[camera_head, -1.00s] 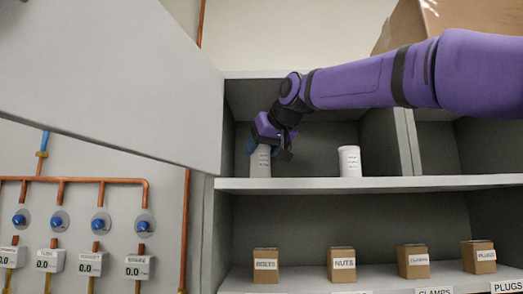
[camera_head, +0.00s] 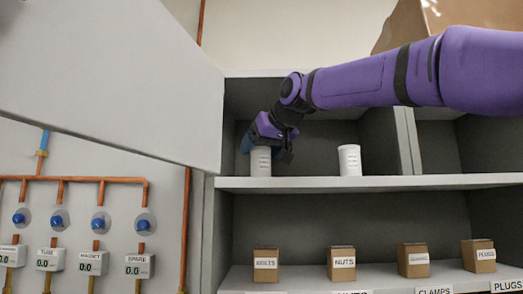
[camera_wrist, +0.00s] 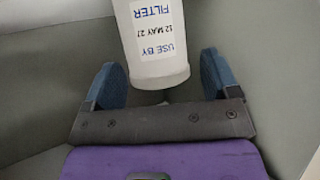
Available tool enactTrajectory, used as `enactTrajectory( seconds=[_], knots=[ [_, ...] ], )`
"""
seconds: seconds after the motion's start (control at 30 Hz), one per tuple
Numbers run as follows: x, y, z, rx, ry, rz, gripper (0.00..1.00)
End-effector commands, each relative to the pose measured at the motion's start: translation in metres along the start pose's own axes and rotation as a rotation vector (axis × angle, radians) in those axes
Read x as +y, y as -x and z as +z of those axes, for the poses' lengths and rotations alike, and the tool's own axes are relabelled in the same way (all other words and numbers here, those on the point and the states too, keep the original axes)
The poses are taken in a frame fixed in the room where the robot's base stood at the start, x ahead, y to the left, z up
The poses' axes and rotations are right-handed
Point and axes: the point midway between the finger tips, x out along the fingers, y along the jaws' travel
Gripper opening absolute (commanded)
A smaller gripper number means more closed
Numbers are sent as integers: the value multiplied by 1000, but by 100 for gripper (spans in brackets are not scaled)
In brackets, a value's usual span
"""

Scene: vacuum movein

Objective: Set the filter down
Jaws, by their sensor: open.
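A white cylindrical filter (camera_head: 261,162) stands on the upper shelf (camera_head: 330,184) at its left end. In the wrist view the filter (camera_wrist: 157,62) shows a label reading "FILTER" and "USE BY 12 MAY 27". My gripper (camera_head: 264,146) is at the filter, its fingers on either side. In the wrist view my gripper (camera_wrist: 160,82) is open, with a gap between the filter and each blue finger pad.
A second white cylinder (camera_head: 350,160) stands to the right on the same shelf. Small boxes such as the nuts box (camera_head: 341,263) sit on the shelf below. A large grey panel (camera_head: 110,70) borders the cabinet's left side.

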Motion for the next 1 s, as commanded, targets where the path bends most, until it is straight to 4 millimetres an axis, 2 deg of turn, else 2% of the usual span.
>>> enactTrajectory(
  seconds=[0.4, 0.6, 0.77, 1.0],
  knots=[
    [0, 77, 0, 3, 0, 2, 81],
    [0, 106, 0, 2, -1, 2, 81],
    [0, 116, 0, 0, 0, 1, 81],
    [0, 118, 0, 0, 0, 0, 81]
  ],
)
